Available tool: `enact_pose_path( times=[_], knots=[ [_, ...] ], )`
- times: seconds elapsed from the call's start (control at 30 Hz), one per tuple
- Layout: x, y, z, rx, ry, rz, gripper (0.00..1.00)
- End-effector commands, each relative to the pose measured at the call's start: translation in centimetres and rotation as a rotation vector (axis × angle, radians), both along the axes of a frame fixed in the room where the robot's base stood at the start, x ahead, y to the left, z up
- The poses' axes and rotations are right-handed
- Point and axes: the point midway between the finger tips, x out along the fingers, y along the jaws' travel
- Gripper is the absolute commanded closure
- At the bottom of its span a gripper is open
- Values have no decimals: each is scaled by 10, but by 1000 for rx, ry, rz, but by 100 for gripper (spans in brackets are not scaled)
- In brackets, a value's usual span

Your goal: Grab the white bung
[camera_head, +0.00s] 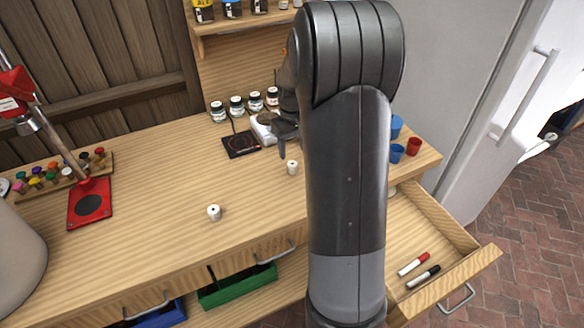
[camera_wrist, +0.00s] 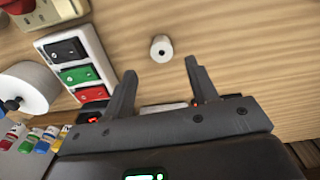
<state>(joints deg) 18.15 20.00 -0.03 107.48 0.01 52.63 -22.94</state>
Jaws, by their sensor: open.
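Two small white bungs with a dark hole on top stand on the wooden worktop in the head view: one at the front middle (camera_head: 214,212), the other (camera_head: 292,167) close to my arm. My gripper (camera_head: 283,148) is near the second bung, partly hidden by my arm. In the wrist view my gripper (camera_wrist: 160,68) is open and empty, its two fingers apart. A white bung (camera_wrist: 161,48) shows beyond the fingertips, roughly between them, not touched. I cannot tell for certain which of the two it is.
A switch box (camera_wrist: 75,65) with black, green and red rockers and a larger white cylinder (camera_wrist: 30,88) are left in the wrist view. Small jars (camera_head: 237,105) stand behind my gripper, blue and red cups (camera_head: 405,148) at right. An open drawer (camera_head: 440,260) holds markers. The worktop's middle is clear.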

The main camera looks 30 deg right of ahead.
Motion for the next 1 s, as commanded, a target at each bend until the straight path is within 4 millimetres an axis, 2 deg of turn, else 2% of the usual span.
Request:
enact_pose_path(
  times=[0.1, 0.27, 0.5, 0.6, 0.87, 1.0],
  knots=[
    [0, 0, -14, 0, 0, 0, 47],
    [-1, 1, -26, 0, 1, 0, 47],
    [-1, 3, -61, 0, 1, 0, 47],
    [-1, 3, -69, 0, 1, 0, 47],
    [-1, 3, -70, -1, -2, 0, 48],
    [-1, 3, -70, -1, -2, 0, 59]
  ],
)
